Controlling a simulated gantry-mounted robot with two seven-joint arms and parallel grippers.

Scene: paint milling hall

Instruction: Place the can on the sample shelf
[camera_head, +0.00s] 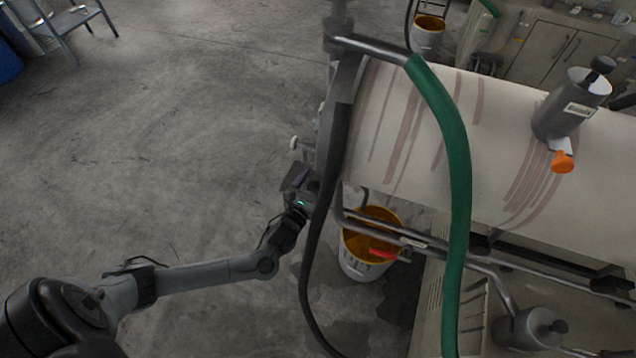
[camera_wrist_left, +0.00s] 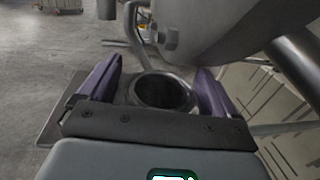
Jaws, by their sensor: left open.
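My left gripper (camera_head: 302,180) reaches up to the near end of the large pale drum in the head view, with its fingers partly hidden. In the left wrist view, its two purple fingers (camera_wrist_left: 158,70) stand open on either side of a round, open-topped metal vessel (camera_wrist_left: 135,88), which looks like the can. The vessel's dark mouth faces the camera; I cannot tell whether the fingers touch it. A flat grey plate (camera_wrist_left: 58,118) shows beside and below the left finger; it may be the sample shelf. I see no can clearly in the head view. My right gripper is not in view.
The pale drum (camera_head: 410,135) with a green hose (camera_head: 456,160) fills the right side. A bucket with orange contents (camera_head: 355,262) stands under it near a red-handled valve (camera_head: 383,253). A dark hose hangs close to my left gripper.

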